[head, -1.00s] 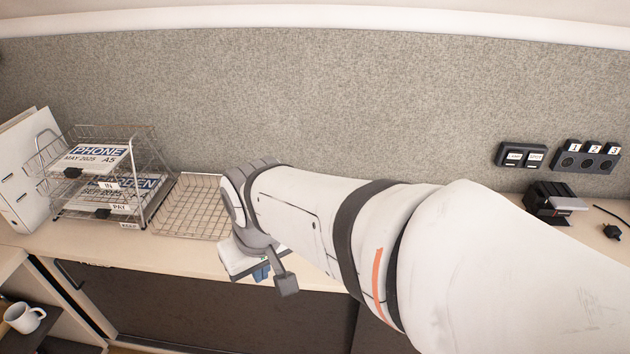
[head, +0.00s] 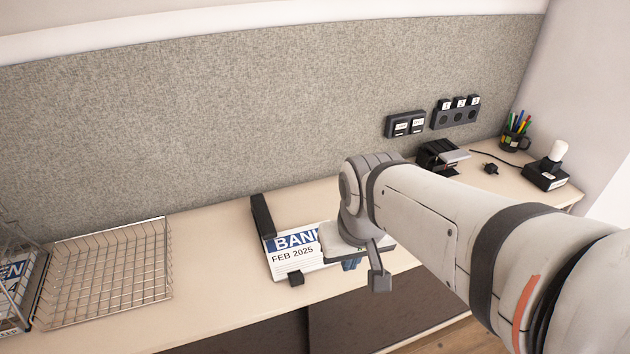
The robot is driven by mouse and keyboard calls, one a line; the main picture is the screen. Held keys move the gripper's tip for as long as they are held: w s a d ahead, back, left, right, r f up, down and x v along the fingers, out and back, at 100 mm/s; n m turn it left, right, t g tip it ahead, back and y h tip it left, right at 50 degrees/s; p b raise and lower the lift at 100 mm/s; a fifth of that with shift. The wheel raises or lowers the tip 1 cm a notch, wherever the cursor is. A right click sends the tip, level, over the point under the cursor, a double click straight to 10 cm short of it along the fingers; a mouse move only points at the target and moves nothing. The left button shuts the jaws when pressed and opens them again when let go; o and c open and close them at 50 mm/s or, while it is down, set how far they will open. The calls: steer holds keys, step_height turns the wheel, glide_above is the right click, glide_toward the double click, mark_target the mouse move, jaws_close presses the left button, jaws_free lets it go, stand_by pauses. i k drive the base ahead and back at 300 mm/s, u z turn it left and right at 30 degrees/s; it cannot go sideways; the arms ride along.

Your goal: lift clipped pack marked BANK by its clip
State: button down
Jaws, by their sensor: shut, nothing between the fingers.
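The clipped pack marked BANK, FEB 2025 (head: 292,262) lies on the desk in the head view, its right part hidden behind my wrist. A small black clip (head: 296,278) sits at its front edge. My gripper (head: 352,265) is to the right of the clip, apart from it in the picture.
A wire basket (head: 105,275) stands empty at left, beside a wire tray rack (head: 18,290). A black block (head: 262,216) stands behind the pack. Black switch panels (head: 405,125) are on the wall. A black device (head: 440,157) and a pen cup (head: 514,137) stand farther right.

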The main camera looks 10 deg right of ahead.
mark_target(295, 253)
steer(key=z, duration=1.45)
steer(key=k, duration=1.15)
steer(key=u, duration=0.85)
steer(key=i, duration=0.95)
steer(key=u, duration=0.75)
